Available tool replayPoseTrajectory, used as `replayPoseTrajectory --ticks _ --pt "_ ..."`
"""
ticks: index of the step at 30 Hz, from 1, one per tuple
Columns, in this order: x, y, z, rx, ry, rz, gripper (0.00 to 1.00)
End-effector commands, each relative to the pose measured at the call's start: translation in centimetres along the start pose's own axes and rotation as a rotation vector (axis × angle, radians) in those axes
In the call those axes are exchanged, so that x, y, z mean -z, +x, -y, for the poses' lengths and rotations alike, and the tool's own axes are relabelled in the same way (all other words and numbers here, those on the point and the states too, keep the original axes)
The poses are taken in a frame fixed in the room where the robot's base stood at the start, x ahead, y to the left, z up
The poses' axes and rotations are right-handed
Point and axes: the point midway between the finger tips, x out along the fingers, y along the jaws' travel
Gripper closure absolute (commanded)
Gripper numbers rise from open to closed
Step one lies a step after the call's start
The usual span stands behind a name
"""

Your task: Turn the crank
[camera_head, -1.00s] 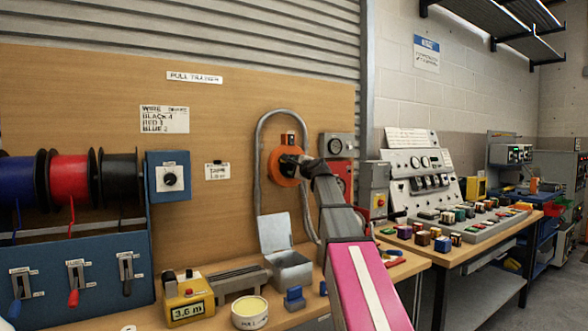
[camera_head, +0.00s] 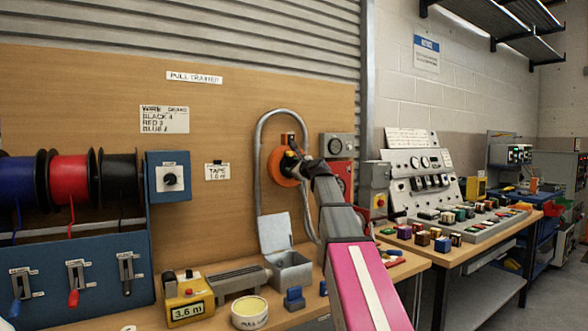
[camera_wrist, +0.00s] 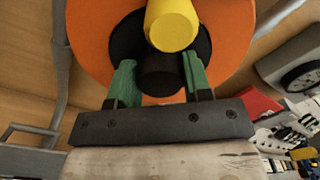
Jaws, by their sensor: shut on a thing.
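The crank is an orange disc (camera_wrist: 88,40) on the wooden wall panel, with a black hub and a yellow knob (camera_wrist: 172,25). It also shows in the head view as the orange disc (camera_head: 277,167), partly hidden by my arm. My gripper (camera_wrist: 160,80) has green fingers on either side of a dark cylindrical part (camera_wrist: 160,76) just below the yellow knob. The fingers are shut on this dark part, the crank handle. In the head view my gripper (camera_head: 300,168) is at the disc's right side, its fingertips hard to make out.
A grey conduit (camera_head: 257,150) loops around the disc. Below are an open grey metal box (camera_head: 288,268), a yellow meter (camera_head: 186,300) and a round tin (camera_head: 250,312) on the bench.

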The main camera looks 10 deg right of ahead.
Motion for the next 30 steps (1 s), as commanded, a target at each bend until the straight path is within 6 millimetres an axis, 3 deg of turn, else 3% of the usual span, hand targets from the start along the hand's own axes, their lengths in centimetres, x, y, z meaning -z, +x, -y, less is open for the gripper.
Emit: replayPoseTrajectory --ticks 11,12,13,14,23,30 --pt "0.1 -0.1 -0.1 -0.002 0.002 -0.001 0.97" --pt "0.1 -0.1 -0.1 -0.002 0.001 -0.001 0.42" --pt "0.1 -0.1 -0.1 -0.002 0.001 -0.001 0.32" --pt "0.1 -0.1 -0.1 -0.002 0.001 -0.001 0.29" --pt "0.0 -0.1 -0.1 -0.001 0.001 -0.001 0.29" --pt "0.1 -2.0 -0.1 0.001 0.001 -0.001 0.29"
